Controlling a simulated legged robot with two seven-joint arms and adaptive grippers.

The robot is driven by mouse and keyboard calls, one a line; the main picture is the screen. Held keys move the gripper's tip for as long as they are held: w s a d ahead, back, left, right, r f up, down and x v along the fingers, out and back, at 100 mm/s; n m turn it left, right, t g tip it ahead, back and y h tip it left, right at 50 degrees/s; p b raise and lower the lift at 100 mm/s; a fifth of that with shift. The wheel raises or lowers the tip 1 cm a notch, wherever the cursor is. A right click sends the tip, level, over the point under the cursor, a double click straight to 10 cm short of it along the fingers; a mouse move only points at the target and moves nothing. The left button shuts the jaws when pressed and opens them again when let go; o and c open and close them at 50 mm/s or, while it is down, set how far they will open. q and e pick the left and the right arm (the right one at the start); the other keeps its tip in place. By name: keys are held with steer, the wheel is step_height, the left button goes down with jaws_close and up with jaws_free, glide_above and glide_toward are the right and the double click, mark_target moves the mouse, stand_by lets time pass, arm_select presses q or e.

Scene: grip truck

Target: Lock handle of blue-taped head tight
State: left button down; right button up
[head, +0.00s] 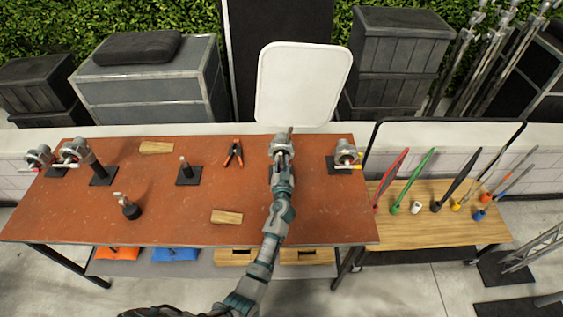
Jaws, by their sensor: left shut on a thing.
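A silver grip head (281,143) stands near the back edge of the red-brown table (190,215), right of its middle. My left gripper (282,165) reaches up to it from the front and is shut on its handle, which the fingers mostly hide. No blue tape can be made out on this head from here. Another grip head (345,152) with a yellow handle stands to its right on a dark base. Two more grip heads stand at the far left, one (38,155) with a red handle and one (74,150) with a pale handle. My right gripper is not in view.
An orange-handled clamp (234,153), a dark post on a base (187,172), a small black-based fitting (128,207) and wooden blocks (227,217) lie about the table. A wooden cart (420,228) with coloured sticks stands at the right.

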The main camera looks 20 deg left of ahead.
arm_select(q)
steer(key=shift+f, duration=0.3)
stand_by(0.5)
steer(key=c, duration=1)
jaws_free()
steer(key=shift+w, duration=0.1)
steer(key=shift+r, duration=0.1)
steer(key=v, duration=1.2)
steer(key=shift+d, duration=0.15)
